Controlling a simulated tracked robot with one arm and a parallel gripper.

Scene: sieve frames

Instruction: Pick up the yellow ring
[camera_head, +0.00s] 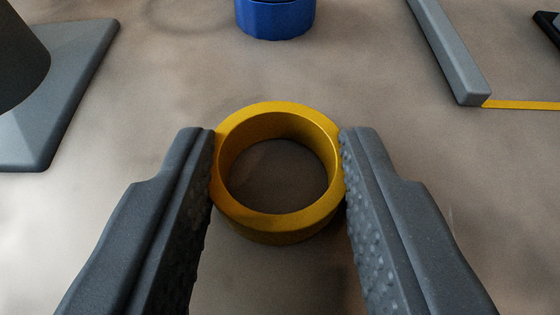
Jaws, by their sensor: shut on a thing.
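The yellow ring (278,222) is in the middle of the view, its round opening facing up toward the camera. My gripper (278,170) has one dark, studded finger on each side of the ring. Both fingertips touch its outer wall, so the gripper is shut on it from left and right. The floor shows through the ring's opening. Whether the ring rests on the floor or is slightly raised, I cannot tell.
A blue cylindrical thing (275,18) stands beyond the ring, cut off by the top edge. A grey plate (75,100) with a dark round post (18,55) is at the left. A grey bar (450,55) and a yellow line (520,105) are at the upper right.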

